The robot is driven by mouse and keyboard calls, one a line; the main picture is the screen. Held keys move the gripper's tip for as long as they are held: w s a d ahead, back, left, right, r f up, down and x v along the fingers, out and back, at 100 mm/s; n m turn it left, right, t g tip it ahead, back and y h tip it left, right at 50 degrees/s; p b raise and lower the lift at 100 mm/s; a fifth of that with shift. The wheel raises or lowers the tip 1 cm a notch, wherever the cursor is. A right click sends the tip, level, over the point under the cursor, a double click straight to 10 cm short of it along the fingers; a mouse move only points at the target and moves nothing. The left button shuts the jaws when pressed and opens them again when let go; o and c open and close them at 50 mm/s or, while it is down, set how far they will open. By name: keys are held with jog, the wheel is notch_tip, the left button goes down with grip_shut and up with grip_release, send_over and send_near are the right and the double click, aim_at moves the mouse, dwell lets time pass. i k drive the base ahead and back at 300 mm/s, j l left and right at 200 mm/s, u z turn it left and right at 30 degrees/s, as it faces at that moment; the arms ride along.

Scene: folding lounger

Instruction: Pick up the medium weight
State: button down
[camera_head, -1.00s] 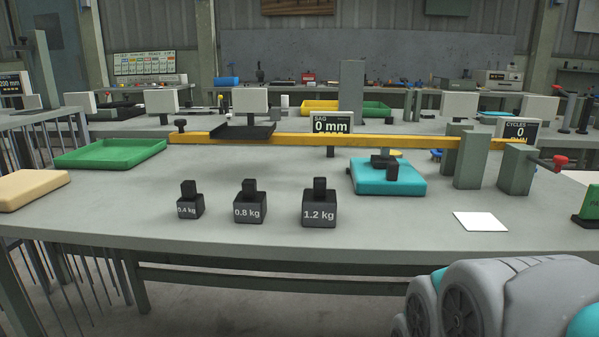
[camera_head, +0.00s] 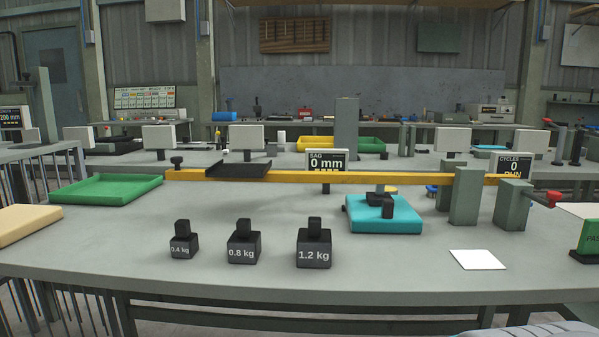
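Three dark weights with black knob handles stand upright in a row near the table's front edge. The medium weight (camera_head: 244,249), labelled 0.8 kg, is in the middle. The smaller 0.4 kg weight (camera_head: 183,245) is to its left and the larger 1.2 kg weight (camera_head: 314,253) is to its right, with gaps between them. Nothing touches or covers the medium weight. My gripper is not in view; only a grey bit of my own body shows at the bottom right edge.
The grey table (camera_head: 120,262) is clear around the weights. Behind them runs a yellow beam (camera_head: 370,178) with a black tray (camera_head: 238,169). A green tray (camera_head: 106,188) is at left, a teal pad (camera_head: 383,221) at right, a white card (camera_head: 477,260) near the front right.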

aim_at(245, 245)
jog(key=u, duration=1)
